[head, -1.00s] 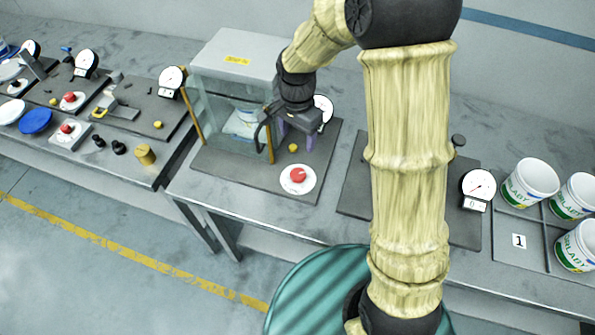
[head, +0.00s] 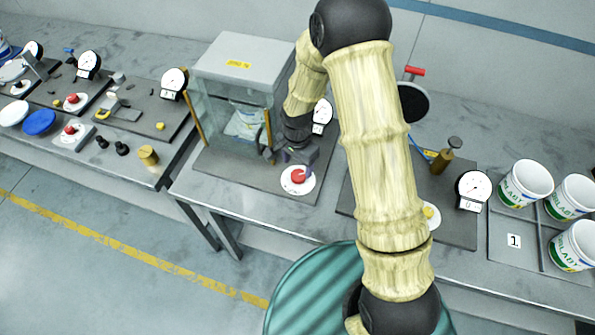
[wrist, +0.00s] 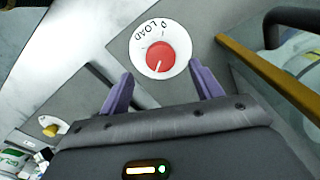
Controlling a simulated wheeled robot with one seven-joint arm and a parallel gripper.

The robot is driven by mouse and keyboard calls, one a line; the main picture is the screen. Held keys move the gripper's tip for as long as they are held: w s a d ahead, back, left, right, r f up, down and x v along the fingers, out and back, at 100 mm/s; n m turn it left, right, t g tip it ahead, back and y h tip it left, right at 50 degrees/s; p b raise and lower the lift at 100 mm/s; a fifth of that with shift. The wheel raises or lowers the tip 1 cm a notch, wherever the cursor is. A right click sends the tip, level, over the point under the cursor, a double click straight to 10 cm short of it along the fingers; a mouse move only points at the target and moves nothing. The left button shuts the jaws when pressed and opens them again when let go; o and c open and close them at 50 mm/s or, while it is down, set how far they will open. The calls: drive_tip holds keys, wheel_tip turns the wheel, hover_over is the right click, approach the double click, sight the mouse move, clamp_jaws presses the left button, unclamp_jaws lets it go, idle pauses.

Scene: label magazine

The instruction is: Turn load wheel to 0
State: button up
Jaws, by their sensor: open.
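The load wheel is a red knob (head: 298,175) on a white round dial (head: 289,187) at the front of the middle station's dark base plate. In the wrist view the red knob (wrist: 155,58) sits on the white dial (wrist: 141,40) marked "LOAD" and "0". A pale pointer line on the knob points away from the "0", toward my gripper. My gripper (wrist: 160,88) is open, its purple fingers apart on either side, short of the knob and not touching it. In the head view my gripper (head: 293,160) is just behind the knob.
A clear-walled cabinet (head: 240,90) stands left of my gripper, with a yellow post (wrist: 275,75) near it in the wrist view. A dial gauge (head: 322,112) stands behind. Another station with a gauge (head: 473,188) and white tubs (head: 526,183) are at right.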

sight(298, 175)
drive_tip(key=shift+f+p, duration=0.7)
drive_tip(key=shift+f, duration=2.35)
drive_tip(key=shift+c, duration=0.5)
drive_tip(key=c, duration=0.9)
